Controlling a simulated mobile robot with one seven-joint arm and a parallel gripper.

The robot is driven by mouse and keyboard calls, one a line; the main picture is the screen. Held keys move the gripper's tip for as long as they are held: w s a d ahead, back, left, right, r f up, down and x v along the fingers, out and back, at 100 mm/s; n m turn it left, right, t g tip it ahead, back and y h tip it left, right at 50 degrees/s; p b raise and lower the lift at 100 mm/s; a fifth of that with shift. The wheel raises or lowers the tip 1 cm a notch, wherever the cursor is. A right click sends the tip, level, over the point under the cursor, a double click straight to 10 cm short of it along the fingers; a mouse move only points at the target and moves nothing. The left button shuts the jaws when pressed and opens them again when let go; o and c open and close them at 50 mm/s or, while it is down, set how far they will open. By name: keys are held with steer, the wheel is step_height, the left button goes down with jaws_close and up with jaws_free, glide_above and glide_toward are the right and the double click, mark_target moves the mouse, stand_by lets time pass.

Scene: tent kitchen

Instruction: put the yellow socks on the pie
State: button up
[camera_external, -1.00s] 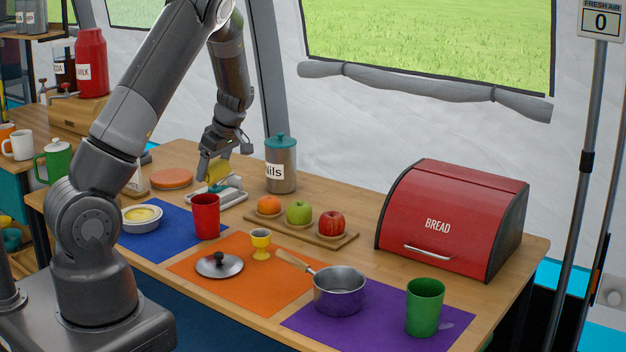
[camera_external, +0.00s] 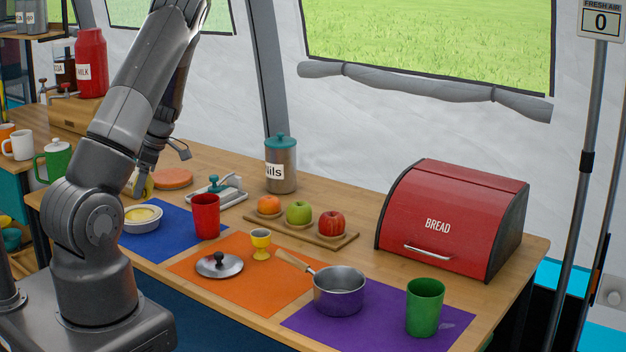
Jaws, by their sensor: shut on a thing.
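The pie (camera_external: 143,213) has a yellow top and sits in a pale round dish on the blue mat (camera_external: 180,228) at the left of the table. My gripper (camera_external: 146,184) is shut on the yellow socks (camera_external: 149,188), of which only a small yellow part shows. It holds them just above and behind the pie, and they look apart from it. My own arm hides much of the gripper and the socks.
A red cup (camera_external: 206,216) stands right of the pie. An orange round thing (camera_external: 172,178) and a metal tray with a teal-handled thing (camera_external: 216,190) lie behind. A lentil jar (camera_external: 281,165), fruit board (camera_external: 330,238) and red bread box (camera_external: 450,220) are farther right.

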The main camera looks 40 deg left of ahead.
mark_target(153, 179)
steer(key=shift+s+a+f, duration=0.1)
steer(key=shift+a+f, duration=0.25)
steer(key=shift+a, duration=0.25)
steer(key=shift+s+a+f, duration=0.1)
steer(key=shift+a+f, duration=0.25)
steer(key=shift+a, duration=0.2)
steer(key=shift+f, duration=2)
steer(key=shift+f, duration=0.1)
steer(key=o, duration=0.9)
steer(key=shift+o, duration=0.2)
steer(key=v, duration=1.2)
